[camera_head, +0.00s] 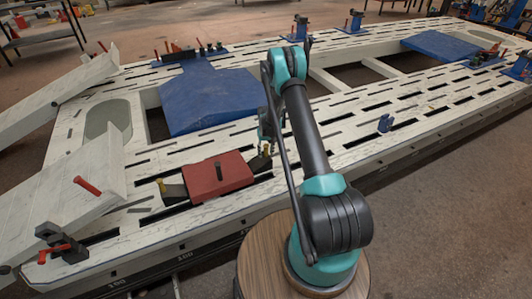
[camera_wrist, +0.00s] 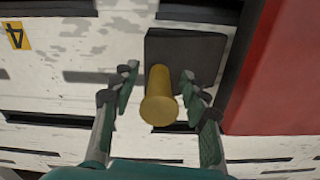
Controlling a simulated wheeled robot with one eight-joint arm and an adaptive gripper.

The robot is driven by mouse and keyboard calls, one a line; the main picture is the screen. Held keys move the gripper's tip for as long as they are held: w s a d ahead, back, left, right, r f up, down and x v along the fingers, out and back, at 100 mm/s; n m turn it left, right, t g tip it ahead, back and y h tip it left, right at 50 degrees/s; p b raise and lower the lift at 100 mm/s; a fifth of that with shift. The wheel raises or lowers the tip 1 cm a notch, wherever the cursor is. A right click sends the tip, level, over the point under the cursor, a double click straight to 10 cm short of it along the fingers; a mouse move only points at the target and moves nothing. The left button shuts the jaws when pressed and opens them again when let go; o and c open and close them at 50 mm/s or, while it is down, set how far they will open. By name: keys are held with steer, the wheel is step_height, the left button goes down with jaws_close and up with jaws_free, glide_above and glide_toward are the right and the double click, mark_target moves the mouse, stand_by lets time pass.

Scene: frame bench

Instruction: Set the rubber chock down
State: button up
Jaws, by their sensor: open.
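A dark, square rubber chock (camera_wrist: 185,50) with a yellow cylindrical handle (camera_wrist: 159,97) is in the wrist view, on the slotted white bench. My gripper (camera_wrist: 158,88) is open, one finger on each side of the handle, with visible gaps between. In the head view my gripper (camera_head: 268,128) is just above the yellow handle (camera_head: 265,150), right of the red box (camera_head: 217,176). The chock under it appears dark and is partly hidden there. A similar dark piece with a yellow handle (camera_head: 162,187) is at the red box's left side.
The red box (camera_wrist: 285,70) is close beside the chock in the wrist view. A blue panel (camera_head: 205,100) lies behind it on the slotted bench (camera_head: 300,150). White beams (camera_head: 70,205) are at left.

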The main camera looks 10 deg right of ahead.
step_height(320, 180, up, 13)
steer(key=shift+f, duration=0.2)
steer(key=s+d+r+m+t, duration=0.1)
steer(key=s+d+r+t, duration=0.15)
steer(key=s+r, duration=1.6)
steer(key=s+d+r+t, duration=0.1)
steer(key=s, duration=2.2)
steer(key=shift+d+m+t, duration=0.3)
steer(key=shift+m+t, duration=0.05)
steer(key=shift+m, duration=0.05)
